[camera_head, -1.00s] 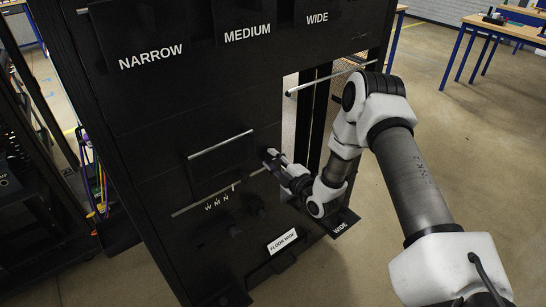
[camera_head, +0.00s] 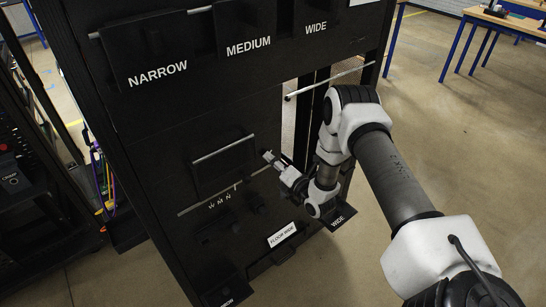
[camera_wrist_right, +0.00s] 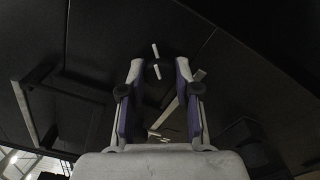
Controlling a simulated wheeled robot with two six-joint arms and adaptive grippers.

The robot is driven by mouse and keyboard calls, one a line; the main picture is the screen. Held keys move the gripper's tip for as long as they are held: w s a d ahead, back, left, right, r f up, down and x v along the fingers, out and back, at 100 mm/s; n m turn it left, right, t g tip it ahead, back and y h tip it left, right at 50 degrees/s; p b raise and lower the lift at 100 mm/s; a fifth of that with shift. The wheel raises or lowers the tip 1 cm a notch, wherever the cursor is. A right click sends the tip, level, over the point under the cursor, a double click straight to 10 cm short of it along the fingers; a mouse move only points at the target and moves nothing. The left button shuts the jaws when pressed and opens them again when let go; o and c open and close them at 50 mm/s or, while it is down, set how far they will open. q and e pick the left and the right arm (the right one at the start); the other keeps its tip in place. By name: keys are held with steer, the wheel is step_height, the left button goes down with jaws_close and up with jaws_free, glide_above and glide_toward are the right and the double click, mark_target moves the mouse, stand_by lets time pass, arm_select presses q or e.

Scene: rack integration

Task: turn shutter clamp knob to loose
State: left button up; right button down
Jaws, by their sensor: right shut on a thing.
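My right gripper (camera_head: 268,157) reaches in from the right to the front of the black rack panel (camera_head: 150,130), beside the right end of a silver rail. Left of the gripper, a "W M N" scale (camera_head: 219,200) sits on the panel. My left gripper is not in view.
Black plates labelled NARROW (camera_head: 157,74), MEDIUM (camera_head: 248,47) and WIDE (camera_head: 316,27) are at the top. Dark blocks (camera_head: 215,233) stick out below the scale. A FLOOR WIDE label (camera_head: 282,234) is low on the rack. Open floor (camera_head: 450,150) lies to the right.

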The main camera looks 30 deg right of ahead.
steer(key=shift+s+f+n+p, duration=0.1)
steer(key=shift+n+p, duration=1.35)
steer(key=shift+n, duration=0.9)
steer(key=shift+f+n+p, duration=0.1)
steer(key=shift+n+p, duration=1.3)
steer(key=shift+n, duration=0.95)
steer(key=c, duration=0.8)
jaws_free()
